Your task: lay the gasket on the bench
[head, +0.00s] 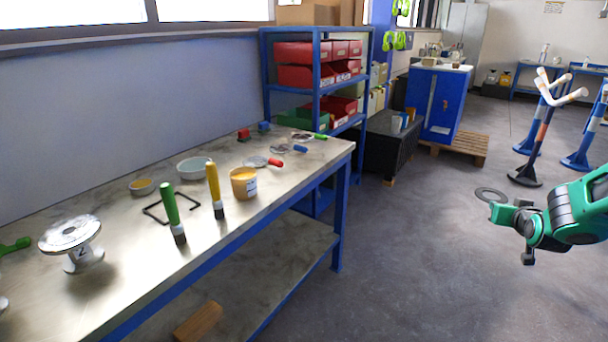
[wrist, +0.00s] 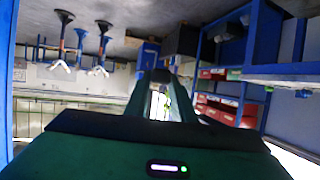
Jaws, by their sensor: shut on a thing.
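The gasket (head: 480,194) is a flat dark grey ring at the right of the head view. My gripper (head: 509,208) is shut on its near edge and holds it out over open floor, well to the right of the bench (head: 120,275). The bench has a pale, shiny top and blue legs, and fills the lower left of the head view. In the wrist view my gripper's fingers (wrist: 162,78) point away from the camera; the gasket cannot be made out between them.
On the bench stand a flanged spool marked 2 (head: 72,240), green (head: 171,210) and yellow (head: 214,185) handled brushes, a tub (head: 244,186) and a bowl (head: 194,167). Bare top shows along the front edge. Blue-and-white stands (head: 533,145) are behind my arm.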

